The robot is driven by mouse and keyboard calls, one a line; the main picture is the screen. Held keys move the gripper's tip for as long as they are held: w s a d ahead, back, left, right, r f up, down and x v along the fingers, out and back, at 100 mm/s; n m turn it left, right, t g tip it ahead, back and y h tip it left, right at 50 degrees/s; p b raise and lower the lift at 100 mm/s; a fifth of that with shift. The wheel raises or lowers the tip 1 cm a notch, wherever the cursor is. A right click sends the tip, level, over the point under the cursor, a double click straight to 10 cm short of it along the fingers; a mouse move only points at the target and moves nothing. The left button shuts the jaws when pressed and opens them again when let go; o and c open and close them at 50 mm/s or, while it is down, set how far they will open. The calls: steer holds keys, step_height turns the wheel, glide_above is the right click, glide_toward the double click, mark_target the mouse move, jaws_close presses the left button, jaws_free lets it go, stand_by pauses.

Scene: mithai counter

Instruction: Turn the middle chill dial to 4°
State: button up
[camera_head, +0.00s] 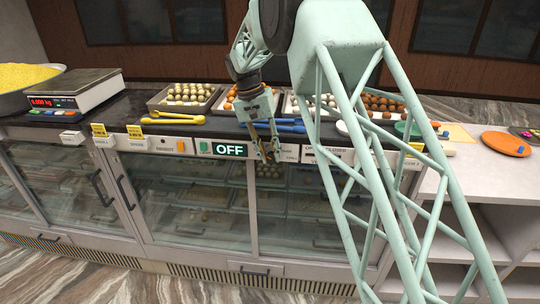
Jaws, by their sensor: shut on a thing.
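My gripper (267,155) reaches down to the control strip on the front of the counter, just right of a lit display (230,149) that reads OFF. Its fingers are closed around the middle chill dial, which they mostly hide. I cannot make out the dial's pointer or scale marks. A small green switch (204,147) sits left of the display.
Glass doors (200,205) lie below the strip. Trays of sweets (188,98), yellow tongs (172,117) and blue tongs (278,125) lie on the counter above. A scale (75,95) stands left. My lattice arm link covers much of the right side.

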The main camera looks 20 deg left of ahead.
steer(key=shift+d+y, duration=0.15)
steer(key=shift+y, duration=0.45)
steer(key=shift+w+d+g+y+b, duration=0.15)
steer(key=shift+g+y+b, duration=0.1)
steer(key=shift+y+b, duration=0.4)
steer(key=shift+s+d+g+y+b, duration=0.1)
steer(key=shift+g+y+b, duration=0.2)
steer(key=shift+y, duration=0.55)
steer(key=shift+w+d+f+y+b, duration=0.1)
steer(key=shift+d+y+b, duration=0.05)
steer(key=shift+y+b, duration=0.9)
steer(key=shift+g+y+b, duration=0.25)
steer(key=shift+y+b, duration=0.15)
steer(key=shift+y, duration=0.35)
steer(key=o, duration=0.9)
steer(key=shift+r, duration=0.2)
steer(key=shift+v, duration=5.9)
